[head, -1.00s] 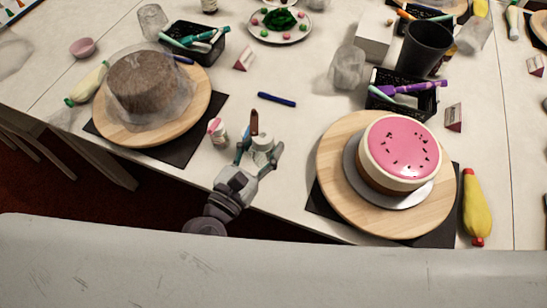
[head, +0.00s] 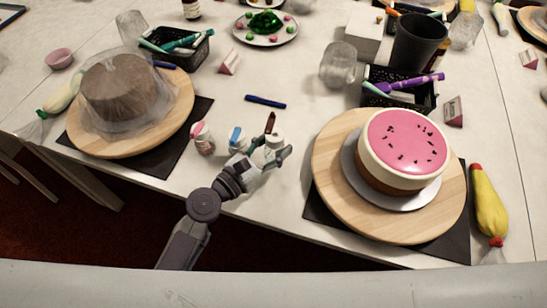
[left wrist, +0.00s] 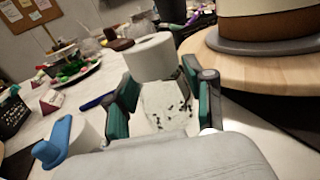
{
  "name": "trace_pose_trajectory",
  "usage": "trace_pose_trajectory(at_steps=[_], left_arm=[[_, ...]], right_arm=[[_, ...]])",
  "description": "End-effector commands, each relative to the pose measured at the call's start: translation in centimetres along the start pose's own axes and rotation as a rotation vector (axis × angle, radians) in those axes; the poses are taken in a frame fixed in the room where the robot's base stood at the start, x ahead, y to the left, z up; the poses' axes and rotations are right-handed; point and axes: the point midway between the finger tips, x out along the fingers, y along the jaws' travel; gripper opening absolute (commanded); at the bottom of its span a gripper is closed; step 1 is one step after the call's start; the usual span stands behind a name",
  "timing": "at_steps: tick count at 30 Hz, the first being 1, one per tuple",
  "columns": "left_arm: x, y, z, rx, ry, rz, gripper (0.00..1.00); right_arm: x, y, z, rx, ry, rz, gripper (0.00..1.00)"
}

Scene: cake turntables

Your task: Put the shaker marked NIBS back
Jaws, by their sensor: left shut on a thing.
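A white shaker with a brown spout (head: 272,142) is between the fingers of my left gripper (head: 273,152), which is shut on it. In the left wrist view, the shaker's pale body with dark specks (left wrist: 166,106) sits between the fingers of my left gripper (left wrist: 160,100). I cannot read a NIBS mark. The shaker looks upright; whether it touches the table is unclear. A shaker with a blue top (head: 237,138) stands just left of my gripper, and one with a pink top (head: 202,138) stands farther left. My right gripper is not in view.
A pink-topped cake (head: 402,145) stands on a wooden turntable (head: 328,190) to the right. A wrapped brown cake (head: 120,85) is on a turntable (head: 180,115) to the left. A blue pen (head: 265,101) lies behind the shakers. The table is bare between pen and glass (head: 338,65).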

Motion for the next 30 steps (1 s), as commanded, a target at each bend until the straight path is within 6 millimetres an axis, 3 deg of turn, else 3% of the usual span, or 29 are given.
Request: trace_pose_trajectory(at_steps=[9,21,22,26,30], left_arm=[[0.1,0.2,-4.1,-0.002,0.0,0.001,0.1],[0.1,0.1,-4.4,-0.002,0.0,0.001,0.1],[0.0,0.1,-4.5,-0.002,0.001,0.001,0.54],[0.0,0.1,-4.3,-0.002,0.001,0.001,0.76],[0.0,0.1,-4.3,-0.002,0.001,0.001,0.78]], right_arm=[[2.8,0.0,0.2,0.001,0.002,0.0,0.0],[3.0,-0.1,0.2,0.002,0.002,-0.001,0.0],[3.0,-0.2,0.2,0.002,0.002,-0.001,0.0],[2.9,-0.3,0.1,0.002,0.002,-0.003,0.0],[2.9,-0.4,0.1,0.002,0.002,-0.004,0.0]])
